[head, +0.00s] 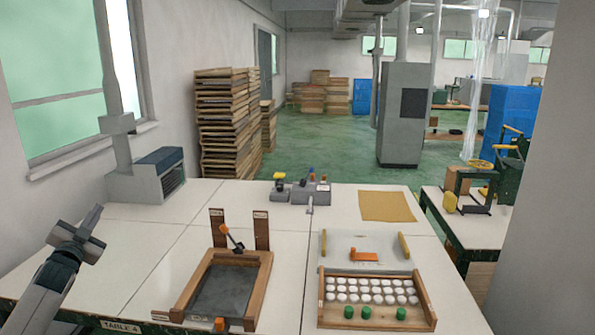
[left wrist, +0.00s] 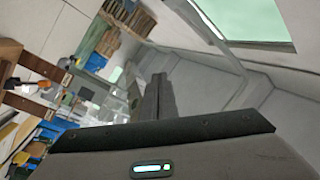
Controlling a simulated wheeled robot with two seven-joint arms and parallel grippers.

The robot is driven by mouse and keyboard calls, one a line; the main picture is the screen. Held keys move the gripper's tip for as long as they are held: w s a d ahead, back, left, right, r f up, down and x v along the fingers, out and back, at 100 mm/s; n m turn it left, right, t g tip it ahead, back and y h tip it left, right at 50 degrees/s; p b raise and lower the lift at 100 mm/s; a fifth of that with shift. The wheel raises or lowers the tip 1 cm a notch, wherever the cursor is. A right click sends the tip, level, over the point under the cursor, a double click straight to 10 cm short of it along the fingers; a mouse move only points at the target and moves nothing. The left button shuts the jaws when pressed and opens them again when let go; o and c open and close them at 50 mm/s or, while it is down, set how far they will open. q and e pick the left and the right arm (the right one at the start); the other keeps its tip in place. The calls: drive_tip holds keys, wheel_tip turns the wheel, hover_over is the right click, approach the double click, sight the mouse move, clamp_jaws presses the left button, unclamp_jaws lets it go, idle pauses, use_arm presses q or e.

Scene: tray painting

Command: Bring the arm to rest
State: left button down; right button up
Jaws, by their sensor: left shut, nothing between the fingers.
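My left gripper (head: 95,218) is raised at the left side of the table in the head view, left of the wooden tray. Its fingers are together and hold nothing. In the left wrist view the shut fingers (left wrist: 158,97) point away toward the wall and window side. A wooden-framed tray with a dark grey floor (head: 228,288) lies on the white table (head: 145,262), apart from the gripper. An orange-headed tool (head: 231,238) leans at the tray's back edge. My right gripper is not in either view.
A wooden rack (head: 325,322) holds rows of white round pieces and several green ones at the right. Behind it is a pale board with an orange piece (head: 364,255). A grey machine (head: 148,178) stands at the back left. The table's left middle is clear.

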use_arm(q)
drive_tip(key=s+d+f+n+g, duration=0.1)
drive_tip(key=s+d+f+g, duration=0.2)
drive_tip(key=f, duration=1.2)
drive_tip(key=s+d+f+n+g+h, duration=0.1)
drive_tip(key=s+d+f+g, duration=0.3)
drive_tip(key=f, duration=1.2)
drive_tip(key=s+d+f+n, duration=0.15)
drive_tip(key=s+f, duration=0.45)
drive_tip(key=f, duration=0.9)
drive_tip(key=s+d+f+g+h, duration=0.15)
drive_tip(key=s+d+f, duration=0.35)
drive_tip(key=s+f, duration=0.55)
drive_tip(key=s+d+f+g, duration=0.3)
drive_tip(key=s+d+f, duration=0.1)
drive_tip(key=s+f, duration=0.7)
drive_tip(key=s+d+f+g, duration=0.2)
drive_tip(key=s+d+f, duration=0.3)
drive_tip(key=s, duration=0.8)
drive_tip(key=s+d+f+g+h, duration=0.1)
drive_tip(key=s+d+f, duration=0.4)
drive_tip(key=s, duration=0.9)
drive_tip(key=s+d+f+g+h, duration=0.1)
drive_tip(key=s+d+f+g, duration=0.2)
drive_tip(key=s, duration=1)
drive_tip(key=d+f, duration=0.3)
drive_tip(key=d, duration=0.1)
drive_tip(key=shift+s+d+g, duration=0.2)
drive_tip(key=shift+d+g, duration=0.1)
drive_tip(key=shift+g, duration=0.05)
